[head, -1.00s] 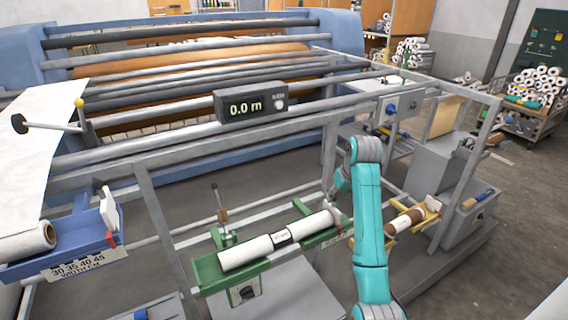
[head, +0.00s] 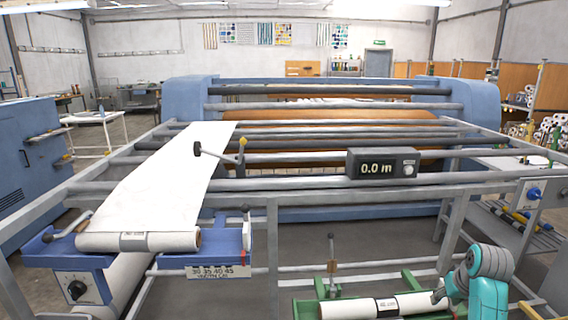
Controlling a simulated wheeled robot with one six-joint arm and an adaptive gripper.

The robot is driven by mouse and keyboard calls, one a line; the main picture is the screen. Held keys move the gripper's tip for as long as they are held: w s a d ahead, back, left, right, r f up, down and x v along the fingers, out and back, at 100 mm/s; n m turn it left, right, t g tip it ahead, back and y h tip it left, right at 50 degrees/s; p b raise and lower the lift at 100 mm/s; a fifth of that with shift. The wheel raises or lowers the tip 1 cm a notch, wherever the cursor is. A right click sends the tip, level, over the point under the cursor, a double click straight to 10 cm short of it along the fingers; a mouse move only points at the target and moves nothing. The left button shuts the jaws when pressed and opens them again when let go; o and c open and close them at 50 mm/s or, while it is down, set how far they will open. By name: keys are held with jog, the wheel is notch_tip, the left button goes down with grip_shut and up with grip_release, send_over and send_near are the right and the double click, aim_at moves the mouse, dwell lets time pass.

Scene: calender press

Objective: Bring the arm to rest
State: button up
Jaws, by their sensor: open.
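My teal arm (head: 488,275) rises at the lower right of the head view, bent at its upper joint. My gripper (head: 439,295) shows only as a small grey part beside the right end of a white labelled roll (head: 350,308). It is open; its fingertips are small and partly hidden, and I cannot tell whether they touch the roll. That roll lies in a green cradle (head: 306,308) at the bottom edge of the view.
The calender press (head: 190,110) stands behind a grey frame with a "0.0 m" counter (head: 380,167). A white web (head: 175,180) runs to a roll (head: 150,241) on a blue holder (head: 232,245) at left. A lever (head: 331,262) stands behind the green cradle.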

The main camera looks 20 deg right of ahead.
jog(key=s+a+f+n+t, duration=0.1)
jog(key=s+a+f+t, duration=0.15)
jog(key=a+f, duration=0.7)
jog(key=s+a+f+t, duration=0.1)
jog(key=s+a+f, duration=0.2)
jog(key=a+f, duration=0.65)
jog(key=s+a+f+n+t, duration=0.1)
jog(key=s+a+f+t, duration=0.1)
jog(key=s+a, duration=1)
jog(key=s+a+r+n+t, duration=0.1)
jog(key=s+a+r, duration=0.2)
jog(key=s+r, duration=0.2)
jog(key=s+a+r+n+t+y, duration=0.1)
jog(key=s+a+r+t, duration=0.1)
jog(key=s+r, duration=0.4)
jog(key=s+a+r+t+y, duration=0.1)
jog(key=s+a+r, duration=0.4)
jog(key=s, duration=0.5)
jog(key=shift+s+r+n+t, duration=0.2)
jog(key=shift+r+n+t, duration=0.25)
jog(key=shift+r, duration=0.15)
